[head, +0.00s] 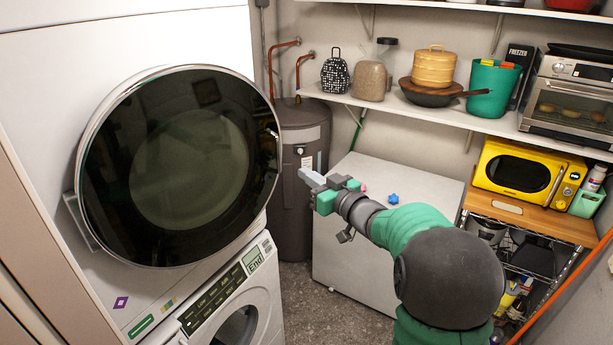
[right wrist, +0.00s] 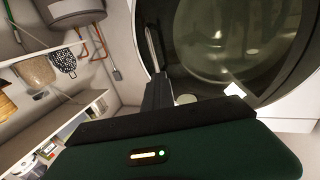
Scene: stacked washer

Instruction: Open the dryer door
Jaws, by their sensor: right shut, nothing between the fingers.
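The dryer door (head: 190,165) is the large round dark-glass door with a silver rim on the upper machine, at the left of the head view. A hinge bracket (head: 80,222) shows at its lower left. The door stands out from the white front; I cannot tell whether it is latched. My right gripper (head: 310,177) is shut and empty, just right of the door's right rim, apart from it in the head view. In the right wrist view, the dark fingers (right wrist: 157,92) point towards the door (right wrist: 225,45), near a slim metal strip at its edge. My left gripper is out of view.
The lower washer (head: 240,310) stands under the dryer. A grey water heater (head: 300,135) is behind the gripper. A white chest freezer (head: 385,215) and a yellow microwave (head: 525,172) are to the right. Open floor (head: 320,310) lies in front of the freezer.

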